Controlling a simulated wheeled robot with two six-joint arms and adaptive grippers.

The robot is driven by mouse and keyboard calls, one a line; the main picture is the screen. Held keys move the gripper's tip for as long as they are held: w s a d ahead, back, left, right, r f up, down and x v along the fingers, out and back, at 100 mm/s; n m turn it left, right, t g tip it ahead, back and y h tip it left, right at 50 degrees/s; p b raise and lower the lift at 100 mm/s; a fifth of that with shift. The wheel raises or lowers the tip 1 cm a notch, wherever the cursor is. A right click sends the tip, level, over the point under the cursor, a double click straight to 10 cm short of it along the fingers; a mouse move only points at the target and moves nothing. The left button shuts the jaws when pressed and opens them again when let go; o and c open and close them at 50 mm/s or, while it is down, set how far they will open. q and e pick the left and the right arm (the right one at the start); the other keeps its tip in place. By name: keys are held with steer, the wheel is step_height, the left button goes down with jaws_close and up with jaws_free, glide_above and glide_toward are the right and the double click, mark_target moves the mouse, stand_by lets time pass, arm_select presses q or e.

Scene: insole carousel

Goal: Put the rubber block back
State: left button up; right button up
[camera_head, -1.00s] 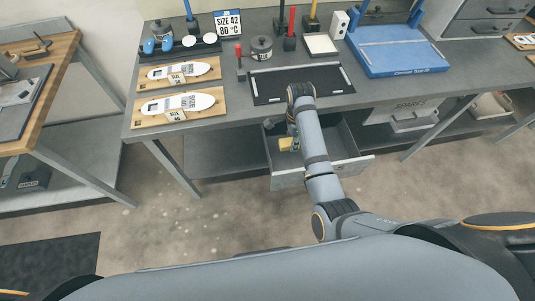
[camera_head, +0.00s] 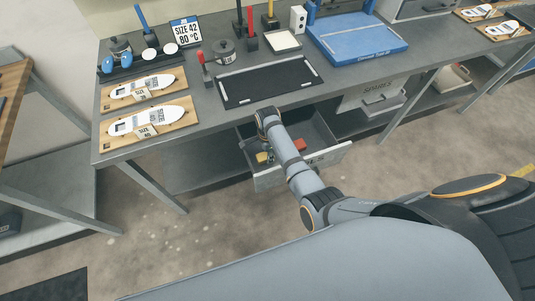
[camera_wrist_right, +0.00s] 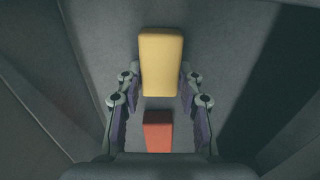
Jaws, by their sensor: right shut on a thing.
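The yellow block (camera_wrist_right: 161,60), which may be the rubber block, is between the fingertips of my right gripper (camera_wrist_right: 161,82) in the right wrist view. The fingers are shut on it. In the head view the yellow block (camera_head: 262,157) shows at the left inside the open drawer (camera_head: 322,132), beside my right arm, which hides most of the gripper. A red block (camera_wrist_right: 158,132) lies beyond the fingers in the wrist view, lower in the picture. A red piece (camera_head: 300,144) also shows in the drawer, right of my arm. My left gripper is not in view.
The open drawer's front panel (camera_head: 271,180) faces me under the grey bench. On the bench are a black mat (camera_head: 268,82), two wooden boards with white insoles (camera_head: 148,122), a red-handled tool (camera_head: 205,70) and a blue press (camera_head: 357,38). A closed drawer (camera_head: 375,97) marked SPARES is to the right.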

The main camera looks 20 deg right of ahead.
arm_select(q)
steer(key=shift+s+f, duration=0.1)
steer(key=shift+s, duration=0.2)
arm_select(e)
steer(key=shift+f, duration=0.2)
steer(key=o, duration=1.1)
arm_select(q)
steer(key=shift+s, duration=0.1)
arm_select(e)
steer(key=shift+o, duration=0.2)
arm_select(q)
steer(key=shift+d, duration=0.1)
arm_select(e)
steer(key=shift+r, duration=0.15)
steer(key=shift+r, duration=0.4)
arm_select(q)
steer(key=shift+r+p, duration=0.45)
arm_select(e)
step_height(320, 180, up, 11)
steer(key=shift+r, duration=0.15)
